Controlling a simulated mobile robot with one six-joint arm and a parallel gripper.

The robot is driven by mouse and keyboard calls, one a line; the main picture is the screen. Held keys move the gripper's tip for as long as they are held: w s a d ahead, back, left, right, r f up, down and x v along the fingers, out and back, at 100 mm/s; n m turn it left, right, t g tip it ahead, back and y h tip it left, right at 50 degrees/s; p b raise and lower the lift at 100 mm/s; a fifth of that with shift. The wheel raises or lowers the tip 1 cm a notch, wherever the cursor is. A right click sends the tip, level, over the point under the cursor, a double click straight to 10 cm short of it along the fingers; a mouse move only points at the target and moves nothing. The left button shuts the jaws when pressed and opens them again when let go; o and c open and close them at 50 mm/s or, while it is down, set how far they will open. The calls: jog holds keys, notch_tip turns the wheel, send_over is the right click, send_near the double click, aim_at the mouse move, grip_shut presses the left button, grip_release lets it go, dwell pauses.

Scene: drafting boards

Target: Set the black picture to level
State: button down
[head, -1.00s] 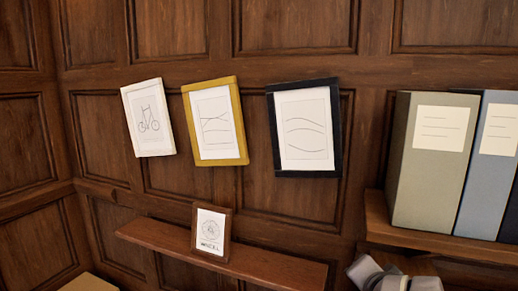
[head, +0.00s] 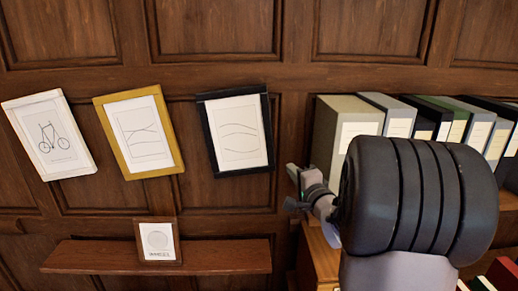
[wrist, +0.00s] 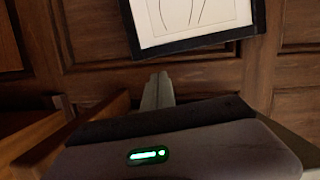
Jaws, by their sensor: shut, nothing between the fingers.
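The black picture (head: 204,135) hangs on the wood-panelled wall, to the right of two other pictures. It is a white sheet with curved lines in a black frame, and it tilts, its right side a little higher than its left. Its lower part shows at the top of the wrist view (wrist: 200,42). My gripper (head: 292,172) is to the right of the picture and near its lower right corner in the head view. In the wrist view my fingertips (wrist: 160,76) are together and empty, below the frame's bottom edge and apart from it in the picture.
A yellow-framed picture (head: 112,140) and a white-framed picture (head: 20,130) hang at the left, both tilted. A wooden ledge (head: 90,257) below carries a small brown-framed picture (head: 158,243). Binders (head: 340,115) stand on a shelf at the right, partly hidden by my arm.

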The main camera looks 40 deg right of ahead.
aim_at(273, 161)
jog(key=p+x, duration=0.2)
jog(key=x, duration=0.7)
jog(key=shift+w+d, duration=0.15)
jog(key=shift+d, duration=0.1)
jog(key=shift+f, duration=0.15)
jog(key=f+b, duration=0.1)
jog(key=b, duration=0.1)
jog(key=w+a+f+m+b, duration=0.1)
jog(key=b, duration=0.1)
jog(key=shift+a, duration=0.35)
jog(key=shift+w+a+b, duration=0.2)
jog(key=shift+a+b, duration=0.05)
jog(key=shift+b, duration=0.15)
jog(key=shift+r, duration=0.25)
